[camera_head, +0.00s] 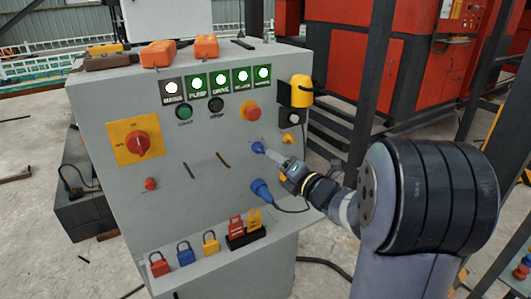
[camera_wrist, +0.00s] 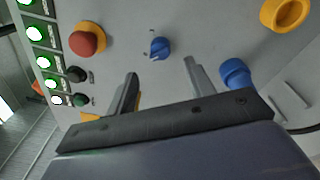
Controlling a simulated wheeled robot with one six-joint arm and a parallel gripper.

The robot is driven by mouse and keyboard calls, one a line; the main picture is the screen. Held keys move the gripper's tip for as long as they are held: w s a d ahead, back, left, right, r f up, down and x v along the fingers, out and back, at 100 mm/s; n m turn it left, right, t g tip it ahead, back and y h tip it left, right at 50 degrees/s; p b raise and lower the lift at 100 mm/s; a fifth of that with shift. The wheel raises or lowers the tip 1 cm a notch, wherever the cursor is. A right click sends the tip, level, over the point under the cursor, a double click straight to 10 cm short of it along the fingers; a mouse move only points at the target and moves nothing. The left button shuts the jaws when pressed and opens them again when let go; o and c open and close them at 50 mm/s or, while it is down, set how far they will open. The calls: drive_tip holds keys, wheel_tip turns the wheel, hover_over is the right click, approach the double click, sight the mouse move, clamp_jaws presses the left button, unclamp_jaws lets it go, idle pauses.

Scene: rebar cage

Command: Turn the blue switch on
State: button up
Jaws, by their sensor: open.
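The blue switch (camera_head: 258,147) is a small rotary knob on the front face of the grey control panel (camera_head: 190,185), right of centre. In the wrist view the blue switch (camera_wrist: 160,47) shows at upper middle, just beyond the fingertips and between their lines. My gripper (camera_head: 268,153) is close to the knob from the right in the head view. In the wrist view my gripper (camera_wrist: 161,68) has its two fingers spread apart with nothing between them. I cannot tell whether a fingertip touches the knob.
A blue plug (camera_head: 262,188) with a cable is below the gripper; it also shows right of the fingers in the wrist view (camera_wrist: 235,74). A red emergency button (camera_head: 252,112) is above the switch. A yellow-topped device (camera_head: 299,90) is at upper right.

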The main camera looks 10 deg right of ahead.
sight(262, 151)
drive_tip(key=x, duration=0.7)
drive_tip(key=shift+p, duration=0.3)
drive_tip(key=shift+c, duration=0.5)
drive_tip(key=c, duration=0.8)
drive_tip(key=shift+c, duration=0.2)
